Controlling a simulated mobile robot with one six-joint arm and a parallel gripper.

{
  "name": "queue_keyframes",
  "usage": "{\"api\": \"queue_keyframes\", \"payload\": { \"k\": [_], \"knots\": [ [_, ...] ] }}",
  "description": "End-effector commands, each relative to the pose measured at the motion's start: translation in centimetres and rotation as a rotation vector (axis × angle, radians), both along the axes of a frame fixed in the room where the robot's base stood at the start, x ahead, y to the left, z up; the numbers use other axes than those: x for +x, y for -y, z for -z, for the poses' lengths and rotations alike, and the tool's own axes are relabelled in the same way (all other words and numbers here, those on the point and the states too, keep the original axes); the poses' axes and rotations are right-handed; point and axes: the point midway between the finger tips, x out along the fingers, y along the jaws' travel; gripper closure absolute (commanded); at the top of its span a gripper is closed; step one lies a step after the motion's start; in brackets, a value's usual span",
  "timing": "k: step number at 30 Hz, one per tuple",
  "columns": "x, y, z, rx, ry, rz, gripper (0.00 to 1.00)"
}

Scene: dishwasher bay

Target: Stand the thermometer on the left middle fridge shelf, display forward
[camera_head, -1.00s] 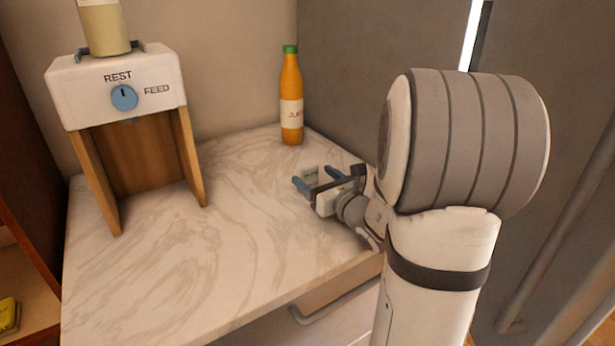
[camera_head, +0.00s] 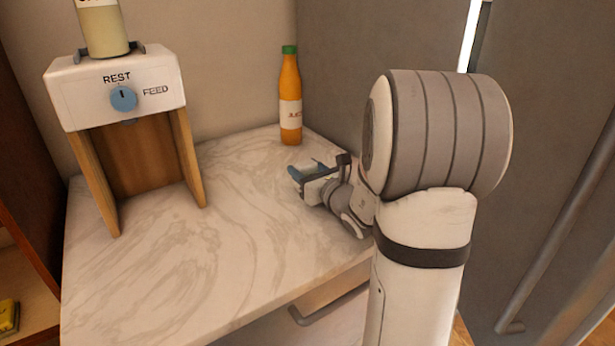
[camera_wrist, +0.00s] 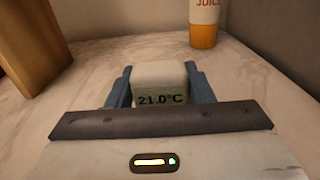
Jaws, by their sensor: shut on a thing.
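The thermometer (camera_wrist: 160,84) is a small pale block with a green display reading 21.0°C, seen in the wrist view. My gripper (camera_head: 304,170) is over the right part of the marble counter. In the wrist view its two blue fingers (camera_wrist: 160,88) are shut on the thermometer, one on each side. The display faces back toward the wrist camera. In the head view the thermometer is mostly hidden by the gripper. The inside of the fridge and its shelves are not in view.
An orange juice bottle (camera_head: 291,100) stands at the counter's back, behind my gripper. A dispenser (camera_head: 118,88) with a REST/FEED knob stands at the left. The marble counter (camera_head: 180,265) is clear in front. A grey panel with a long handle (camera_head: 555,240) is at the right.

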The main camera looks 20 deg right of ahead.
Motion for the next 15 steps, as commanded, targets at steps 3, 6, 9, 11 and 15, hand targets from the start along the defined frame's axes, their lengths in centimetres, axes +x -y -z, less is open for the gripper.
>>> {"api": "queue_keyframes", "payload": {
  "k": [3,6,9,11,15],
  "knots": [
    [0.0,0.0,0.0,0.0,0.0,0.0,0.71],
    [0.0,0.0,0.0,0.0,0.0,-0.001,0.8],
    [0.0,0.0,0.0,0.0,0.0,-0.001,0.81],
    [0.0,-0.1,0.0,0.0,0.0,-0.001,0.81],
    [0.0,-0.1,-1.1,-0.001,0.003,-0.002,0.81]
  ]
}}
